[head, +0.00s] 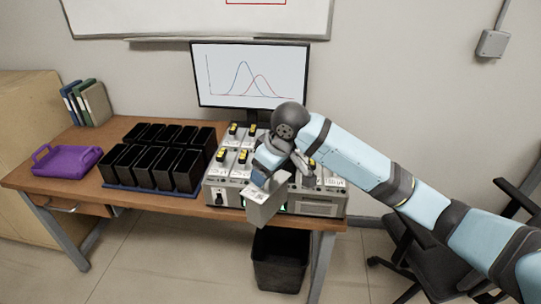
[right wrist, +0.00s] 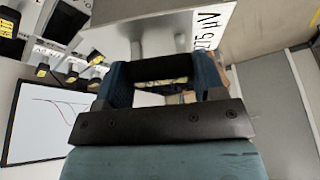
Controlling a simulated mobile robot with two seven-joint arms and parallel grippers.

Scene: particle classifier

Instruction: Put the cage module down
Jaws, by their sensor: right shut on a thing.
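The cage module (head: 264,204), a light grey box, hangs from my right gripper (head: 262,179) in front of the classifier's front face. The right gripper is shut on it. In the right wrist view the module (right wrist: 150,36) fills the top middle, with black lettering on one side, beyond the two blue-black fingers (right wrist: 163,78). The grey classifier (head: 228,186) stands on the desk and carries several similar modules with yellow-and-black handles (head: 243,157). My right arm hides part of its middle and back. My left gripper is not in view.
Several black bins (head: 153,168) stand on a blue mat left of the classifier. A purple tray (head: 66,160) lies at the desk's left. A monitor (head: 250,75) stands behind. A black waste bin (head: 280,262) is on the floor below; a chair (head: 425,250) is at right.

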